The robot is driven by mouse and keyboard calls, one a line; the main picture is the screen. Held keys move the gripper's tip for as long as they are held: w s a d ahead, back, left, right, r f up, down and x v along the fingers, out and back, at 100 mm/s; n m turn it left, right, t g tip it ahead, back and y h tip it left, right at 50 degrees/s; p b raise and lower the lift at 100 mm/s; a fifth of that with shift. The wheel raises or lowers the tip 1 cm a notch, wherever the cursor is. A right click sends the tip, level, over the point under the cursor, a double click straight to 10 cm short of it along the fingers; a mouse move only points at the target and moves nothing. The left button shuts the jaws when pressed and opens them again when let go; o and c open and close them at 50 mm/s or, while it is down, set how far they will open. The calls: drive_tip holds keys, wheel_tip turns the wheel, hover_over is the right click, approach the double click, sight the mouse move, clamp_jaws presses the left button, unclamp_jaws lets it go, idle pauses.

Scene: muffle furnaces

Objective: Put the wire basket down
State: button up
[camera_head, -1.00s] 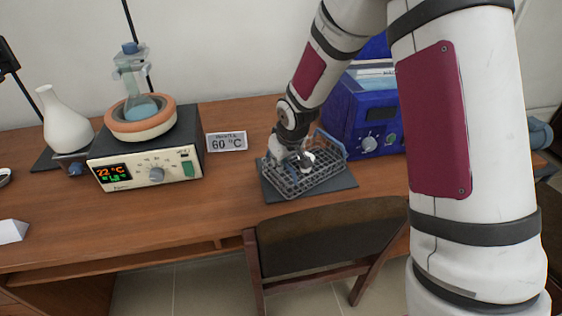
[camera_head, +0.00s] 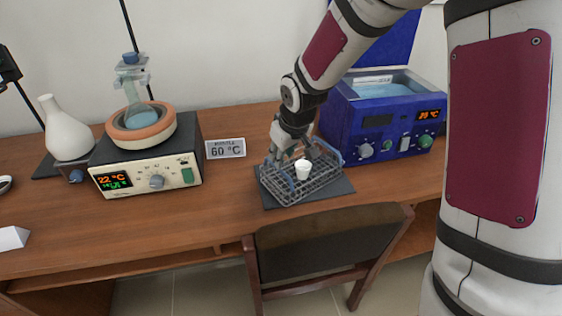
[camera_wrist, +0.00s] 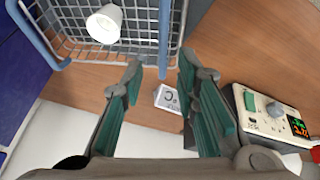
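The wire basket (camera_head: 318,185) is grey mesh with blue handles and rests upright on a dark mat (camera_head: 340,190) on the wooden table. A small white cup (camera_head: 303,169) stands inside it. My gripper (camera_head: 291,158) is at the basket's back left side, pointing down. In the wrist view, its teal-padded fingers (camera_wrist: 160,68) are apart, with the end of a blue handle bar (camera_wrist: 165,45) showing in the gap between the fingertips and no finger clearly pressing on it. The basket's mesh (camera_wrist: 142,25) and the white cup (camera_wrist: 104,24) show at the upper left there.
A blue water bath (camera_head: 380,125) with its lid up stands right behind the basket. A 60 °C sign (camera_head: 225,149) and a heating unit (camera_head: 147,165) with a flask are at left. A chair (camera_head: 325,245) stands in front. Table left of the mat is clear.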

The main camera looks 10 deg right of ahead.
drive_tip(key=s+d+r+m+h, duration=0.1)
drive_tip(key=s+d+r, duration=0.1)
drive_tip(key=s+r, duration=0.6)
drive_tip(key=s+d+r+m+h, duration=0.1)
drive_tip(key=s+d+r+m, duration=0.15)
drive_tip(key=s+r, duration=0.55)
drive_tip(key=s+m+g+y, duration=0.1)
drive_tip(key=s, duration=1.7)
drive_tip(key=shift+s+d+r, duration=0.15)
drive_tip(key=shift+r, duration=0.15)
drive_tip(key=shift+t, duration=0.3)
wheel_tip(320, 180, up, 5)
drive_tip(key=p, duration=0.4)
drive_tip(key=shift+f, duration=0.15)
